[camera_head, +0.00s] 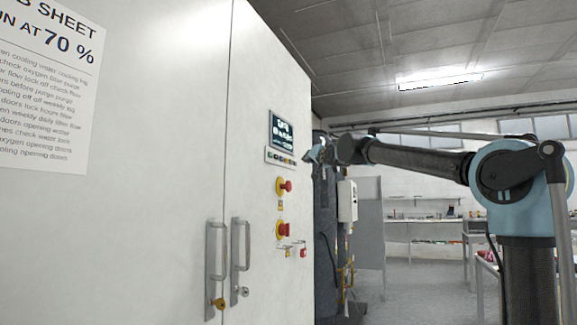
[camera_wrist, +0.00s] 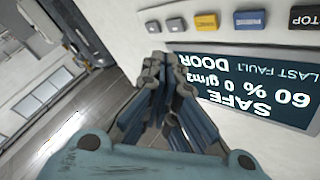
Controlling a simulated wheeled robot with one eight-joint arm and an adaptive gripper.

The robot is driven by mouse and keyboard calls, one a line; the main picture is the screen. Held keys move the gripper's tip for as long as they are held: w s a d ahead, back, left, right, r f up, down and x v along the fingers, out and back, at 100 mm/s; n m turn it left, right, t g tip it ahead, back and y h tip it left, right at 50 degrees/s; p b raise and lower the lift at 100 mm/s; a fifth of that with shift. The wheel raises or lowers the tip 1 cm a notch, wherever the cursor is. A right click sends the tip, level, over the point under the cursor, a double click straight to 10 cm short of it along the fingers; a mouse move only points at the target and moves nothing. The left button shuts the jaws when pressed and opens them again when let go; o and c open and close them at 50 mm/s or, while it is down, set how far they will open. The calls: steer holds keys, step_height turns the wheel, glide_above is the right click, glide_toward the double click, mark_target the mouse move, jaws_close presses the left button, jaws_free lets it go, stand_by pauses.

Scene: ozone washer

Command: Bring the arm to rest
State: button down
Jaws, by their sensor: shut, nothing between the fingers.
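My arm reaches in from the right of the head view, raised and stretched out roughly level toward the white cabinet. My gripper (camera_head: 316,152) is small there, just right of the cabinet's control panel (camera_head: 281,157). In the wrist view my gripper (camera_wrist: 163,62) is shut, its dark fingertips together and empty. They lie close to the panel's button row and the dark display (camera_wrist: 262,92), which appear upside down. The display reads SAFE, 60 %, 0 g/m3, LAST FAULT DOOR. I cannot tell whether the fingertips touch the panel.
Open floor (camera_head: 420,280) lies at right, with benches behind.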

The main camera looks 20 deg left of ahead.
stand_by(0.5)
steer(key=s+d+f+g+h, duration=0.2)
steer(key=s+d+f+h, duration=0.1)
steer(key=d+f, duration=0.8)
steer(key=s+d+f+g+h, duration=0.1)
steer(key=s+d+f+h, duration=0.2)
steer(key=d+f, duration=0.8)
steer(key=s+d+f+g+h, duration=0.2)
steer(key=s+d+f+h, duration=0.1)
steer(key=d+f, duration=0.8)
steer(key=s+d+f+g+h, duration=0.1)
steer(key=s+d+f, duration=0.4)
steer(key=s+f, duration=0.5)
steer(key=s+d+f+g+h, duration=0.1)
steer(key=s+d+f+g, duration=0.3)
steer(key=s+f, duration=0.7)
steer(key=s+d+f+g+h, duration=0.1)
steer(key=s+d+f+g, duration=0.1)
steer(key=s+d+f, duration=0.5)
steer(key=s+f, duration=0.4)
steer(key=f, duration=0.6)
steer(key=shift+s+d+g+h, duration=0.25)
steer(key=shift+d+g+h, duration=0.05)
steer(key=shift+d+g, duration=0.1)
steer(key=shift+w+f, duration=0.25)
steer(key=shift+w, duration=0.25)
